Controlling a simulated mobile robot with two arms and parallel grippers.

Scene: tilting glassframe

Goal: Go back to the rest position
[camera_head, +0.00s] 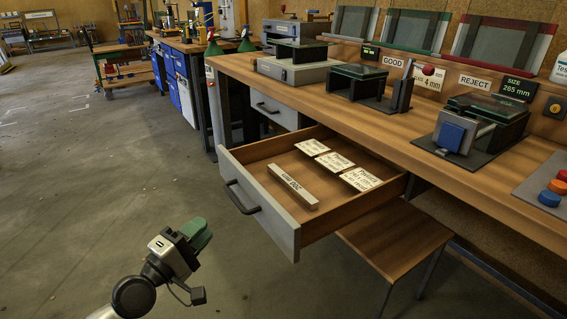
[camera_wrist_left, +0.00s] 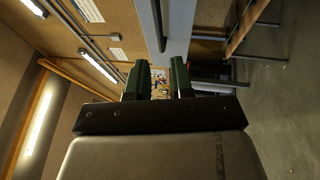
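My left gripper (camera_head: 197,233) has green fingers and is held over the open floor, left of and in front of the open drawer (camera_head: 260,223). In the left wrist view the two fingers (camera_wrist_left: 160,80) stand apart with nothing between them. The gripper is clear of the drawer handle (camera_head: 242,197). My right gripper is in neither view.
The drawer is pulled out from the workbench (camera_head: 235,68) and holds a grey bar (camera_head: 293,187) and several labelled cards (camera_head: 361,179). A wooden stool (camera_head: 395,240) stands beneath it on the right. The floor (camera_head: 90,190) to the left is free.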

